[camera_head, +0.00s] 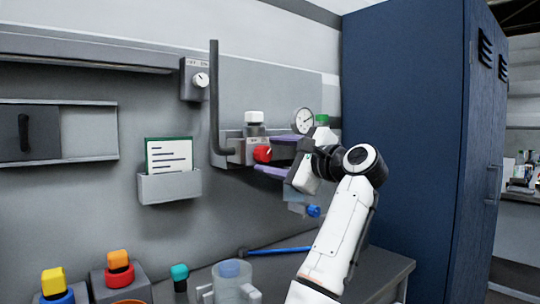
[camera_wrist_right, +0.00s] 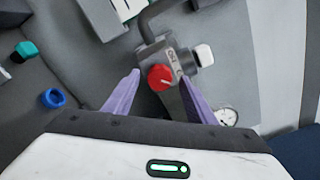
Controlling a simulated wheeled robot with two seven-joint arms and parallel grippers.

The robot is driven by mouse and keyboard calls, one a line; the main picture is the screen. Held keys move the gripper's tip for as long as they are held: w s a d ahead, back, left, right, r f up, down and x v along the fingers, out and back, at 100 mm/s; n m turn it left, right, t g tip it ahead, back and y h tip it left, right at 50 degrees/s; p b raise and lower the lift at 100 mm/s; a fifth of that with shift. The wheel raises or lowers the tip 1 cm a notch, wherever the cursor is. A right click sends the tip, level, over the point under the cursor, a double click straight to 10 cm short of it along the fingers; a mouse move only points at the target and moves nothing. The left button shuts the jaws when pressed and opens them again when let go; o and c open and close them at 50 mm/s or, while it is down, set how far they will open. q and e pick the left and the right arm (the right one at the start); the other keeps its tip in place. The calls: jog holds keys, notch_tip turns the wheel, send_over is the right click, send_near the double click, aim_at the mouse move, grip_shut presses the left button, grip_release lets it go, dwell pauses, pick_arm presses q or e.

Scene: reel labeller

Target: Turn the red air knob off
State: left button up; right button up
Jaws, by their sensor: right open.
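The red air knob (camera_head: 262,154) sits on the front of a grey valve block (camera_head: 232,150) on the wall panel, with a white cap (camera_head: 254,117) above it. In the right wrist view the red knob (camera_wrist_right: 160,77) shows a pale pointer line, and the block's label reads ON beside it. My right gripper (camera_head: 268,156) is open, its two purple fingers apart. In the right wrist view the fingers (camera_wrist_right: 160,80) stand either side of the knob's line of approach. I cannot tell whether either finger touches it. My left gripper is not in view.
A card holder (camera_head: 168,187) hangs further left. A blue cabinet (camera_head: 405,110) stands right.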

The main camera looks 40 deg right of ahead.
jog(key=shift+w, duration=0.55)
jog(key=shift+c, duration=0.2)
jog(key=c, duration=1)
